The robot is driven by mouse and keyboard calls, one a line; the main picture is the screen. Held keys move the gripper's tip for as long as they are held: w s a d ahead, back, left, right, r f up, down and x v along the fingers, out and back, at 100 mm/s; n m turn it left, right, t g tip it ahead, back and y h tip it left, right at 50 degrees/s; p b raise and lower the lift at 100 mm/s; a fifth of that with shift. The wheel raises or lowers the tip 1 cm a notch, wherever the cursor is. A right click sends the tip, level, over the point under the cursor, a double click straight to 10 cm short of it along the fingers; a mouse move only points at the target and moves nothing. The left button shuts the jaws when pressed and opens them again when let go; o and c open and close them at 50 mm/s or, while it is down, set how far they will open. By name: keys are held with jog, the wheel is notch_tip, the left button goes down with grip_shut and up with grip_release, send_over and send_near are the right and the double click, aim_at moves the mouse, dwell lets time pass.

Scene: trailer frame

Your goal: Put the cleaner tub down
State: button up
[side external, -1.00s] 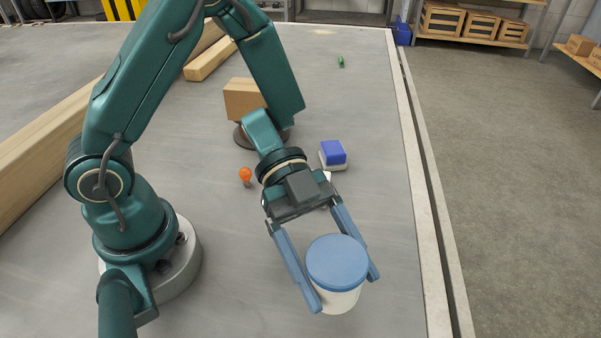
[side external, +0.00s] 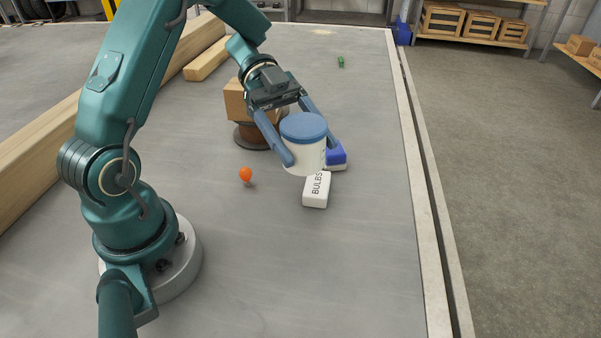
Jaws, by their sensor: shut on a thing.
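The cleaner tub (side external: 305,155) is a white cylinder with a blue lid. It is upright between the two blue fingers of my gripper (side external: 310,145), which is shut on it. In the picture the tub overlaps the far end of a white box marked BULBS (side external: 316,190) and part of a blue and white block (side external: 337,154). The tub appears to be held above the surface, but its exact height cannot be told from this view.
An orange bulb-shaped item (side external: 246,175) stands left of the tub. A cardboard box (side external: 236,100) and a brown round spool (side external: 246,136) are behind my gripper. Timber beams (side external: 206,62) lie at the left. The grey bed (side external: 310,270) is clear in front.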

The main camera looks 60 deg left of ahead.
jog(key=shift+w+a+f, duration=0.1)
jog(key=shift+a+f, duration=0.1)
jog(key=shift+a, duration=0.15)
jog(key=x, duration=0.4)
jog(key=f+x, duration=0.1)
jog(key=x, duration=0.3)
jog(key=f+x, duration=0.1)
jog(key=x, duration=0.4)
jog(key=shift+w+a, duration=0.3)
jog(key=shift+w, duration=0.05)
jog(key=shift+f, duration=1.9)
jog(key=shift+f, duration=0.1)
jog(key=o, duration=1.5)
jog(key=shift+c, duration=0.2)
